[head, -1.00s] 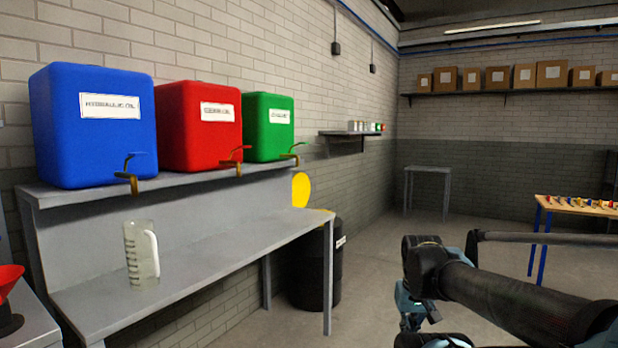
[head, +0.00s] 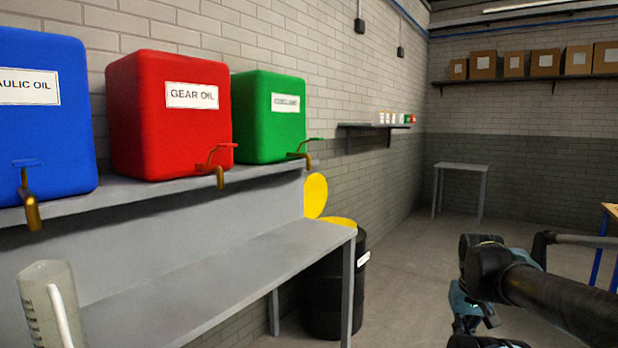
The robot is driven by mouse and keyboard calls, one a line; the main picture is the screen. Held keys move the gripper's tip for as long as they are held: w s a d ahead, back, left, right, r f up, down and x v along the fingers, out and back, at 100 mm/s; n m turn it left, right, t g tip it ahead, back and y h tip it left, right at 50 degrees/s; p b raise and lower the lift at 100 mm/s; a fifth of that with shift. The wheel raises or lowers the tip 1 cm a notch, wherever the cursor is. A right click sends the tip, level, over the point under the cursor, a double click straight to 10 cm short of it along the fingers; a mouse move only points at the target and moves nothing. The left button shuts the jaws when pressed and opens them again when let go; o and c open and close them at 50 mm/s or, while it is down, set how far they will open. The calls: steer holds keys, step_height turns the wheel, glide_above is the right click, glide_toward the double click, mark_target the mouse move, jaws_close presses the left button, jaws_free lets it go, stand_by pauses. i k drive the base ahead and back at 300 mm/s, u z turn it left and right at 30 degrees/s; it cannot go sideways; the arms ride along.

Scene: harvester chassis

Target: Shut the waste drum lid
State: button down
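The waste drum (head: 322,291) is a black barrel with a white label, standing on the floor by the wall. The front corner and leg of the grey bench hide part of it. Its yellow lid (head: 315,195) stands up, open, against the wall side. Another yellow part (head: 338,221) shows flat at the drum's top. My gripper (head: 474,325) hangs at the lower right, to the right of the drum and apart from it. My arm partly hides it, and its fingers are too unclear to tell open from shut.
A grey bench (head: 215,276) with a measuring jug (head: 42,305) stands on the left. Above it are blue (head: 40,125), red (head: 170,135) and green (head: 262,135) oil tanks with taps. Open floor (head: 410,260) lies right of the drum. A small grey table (head: 460,168) stands farther back.

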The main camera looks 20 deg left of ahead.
mark_target(315, 185)
steer(key=u, duration=0.25)
steer(key=i, duration=1.65)
steer(key=u, duration=0.3)
